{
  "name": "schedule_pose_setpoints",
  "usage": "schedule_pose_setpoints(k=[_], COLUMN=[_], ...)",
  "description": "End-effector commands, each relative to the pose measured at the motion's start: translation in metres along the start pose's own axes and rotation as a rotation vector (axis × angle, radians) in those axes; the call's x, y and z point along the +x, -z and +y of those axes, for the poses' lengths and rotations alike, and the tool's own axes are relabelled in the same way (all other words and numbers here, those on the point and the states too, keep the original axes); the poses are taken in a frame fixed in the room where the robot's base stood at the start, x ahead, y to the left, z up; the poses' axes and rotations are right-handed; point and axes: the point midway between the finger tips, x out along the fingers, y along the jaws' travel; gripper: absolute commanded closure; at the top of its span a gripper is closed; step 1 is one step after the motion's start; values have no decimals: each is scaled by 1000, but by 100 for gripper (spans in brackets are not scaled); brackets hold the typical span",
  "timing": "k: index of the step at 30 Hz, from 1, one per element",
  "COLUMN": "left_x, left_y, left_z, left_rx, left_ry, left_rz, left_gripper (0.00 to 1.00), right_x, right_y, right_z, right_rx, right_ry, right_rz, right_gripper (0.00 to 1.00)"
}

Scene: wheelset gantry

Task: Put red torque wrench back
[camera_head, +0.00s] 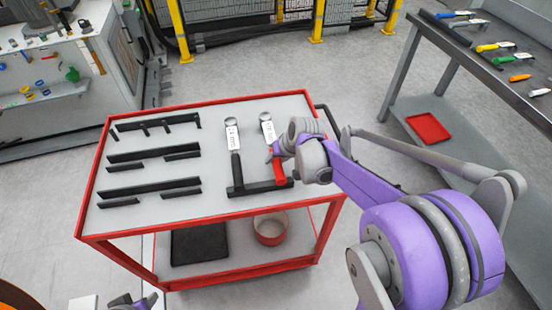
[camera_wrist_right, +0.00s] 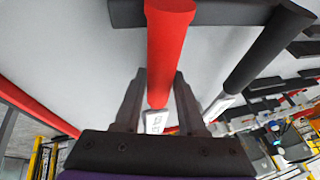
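The red torque wrench (camera_head: 279,170) has a red handle and a light, labelled shaft. It is at the right of the red trolley's top (camera_head: 215,200), its handle end over a black holder (camera_head: 248,189). In the right wrist view its handle (camera_wrist_right: 168,45) runs between the two fingers of my right gripper (camera_wrist_right: 160,76). The fingertips lie close along both sides; whether they press on it is unclear. In the head view my wrist hides much of this. A black-handled torque wrench (camera_head: 234,155) sits to its left. My left gripper (camera_head: 135,302) is barely in view at the bottom edge.
Several black holder bars (camera_head: 155,153) occupy the trolley's left side. A red container (camera_head: 270,230) and a dark case (camera_head: 200,244) are on its lower shelf. A workbench (camera_head: 470,45) with coloured tools stands at right, with a red tray (camera_head: 428,128) below.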

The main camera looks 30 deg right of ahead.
Motion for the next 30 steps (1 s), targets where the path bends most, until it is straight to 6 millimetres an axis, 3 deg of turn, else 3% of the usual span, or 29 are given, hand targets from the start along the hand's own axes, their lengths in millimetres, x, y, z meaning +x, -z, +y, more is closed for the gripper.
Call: schedule_pose_setpoints(k=[1,4,16,30], left_x=[0,0,-1,-9], left_y=[0,0,1,9], left_z=[0,0,0,0], left_rx=[0,0,0,0], left_ry=[0,0,0,0], left_rz=[0,0,1,7], left_gripper=[50,50,50,50], right_x=[0,0,-8,-93], right_y=[0,0,0,1], right_z=[0,0,0,0], right_rx=[0,0,1,2], right_ry=[0,0,-1,0], right_rz=[0,0,-1,0], right_gripper=[49,31,30,30])
